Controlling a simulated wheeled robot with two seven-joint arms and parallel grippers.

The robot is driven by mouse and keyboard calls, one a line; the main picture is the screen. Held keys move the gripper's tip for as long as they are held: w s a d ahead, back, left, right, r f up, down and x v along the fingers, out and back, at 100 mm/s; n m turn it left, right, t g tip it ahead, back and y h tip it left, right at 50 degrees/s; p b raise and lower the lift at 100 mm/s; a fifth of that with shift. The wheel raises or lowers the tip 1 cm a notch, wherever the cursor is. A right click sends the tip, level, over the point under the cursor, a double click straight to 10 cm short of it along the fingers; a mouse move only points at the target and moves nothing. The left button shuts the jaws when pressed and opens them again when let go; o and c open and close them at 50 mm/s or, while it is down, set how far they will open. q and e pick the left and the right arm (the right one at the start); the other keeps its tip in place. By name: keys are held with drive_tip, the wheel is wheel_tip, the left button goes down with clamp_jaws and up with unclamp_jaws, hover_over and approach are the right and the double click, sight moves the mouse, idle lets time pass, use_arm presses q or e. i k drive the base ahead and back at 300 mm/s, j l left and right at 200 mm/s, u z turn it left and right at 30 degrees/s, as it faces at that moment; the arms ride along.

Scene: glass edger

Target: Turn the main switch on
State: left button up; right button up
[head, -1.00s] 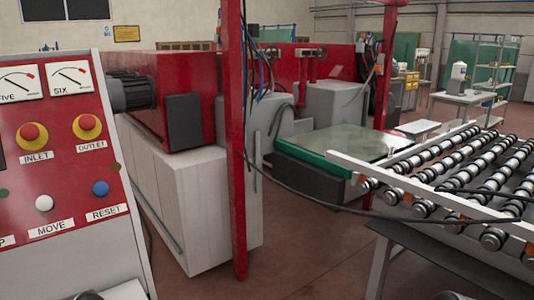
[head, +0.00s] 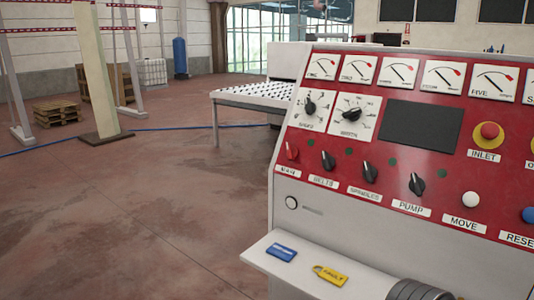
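The main switch (head: 291,151) is a small red knob at the lower left of the red control panel (head: 420,150). A white label (head: 288,171), reading roughly "MAIN", sits below it. The knob's exact turn position is too small to tell. Black knobs labelled belts (head: 327,161), spindles (head: 369,172) and pump (head: 416,184) follow to its right. Neither of my grippers is in view.
A blue tag (head: 282,252) and a yellow lock-shaped tag (head: 330,275) lie on the white ledge (head: 285,280) below the panel. The floor (head: 130,220) to the left is clear.

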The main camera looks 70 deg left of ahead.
sight(292, 152)
drive_tip(key=u, duration=2.2)
drive_tip(key=i+l+z, duration=0.1)
drive_tip(key=l+z, duration=0.15)
drive_tip(key=l, duration=0.15)
drive_tip(key=i+l+z, duration=0.15)
drive_tip(key=l+z, duration=0.15)
drive_tip(key=l, duration=0.15)
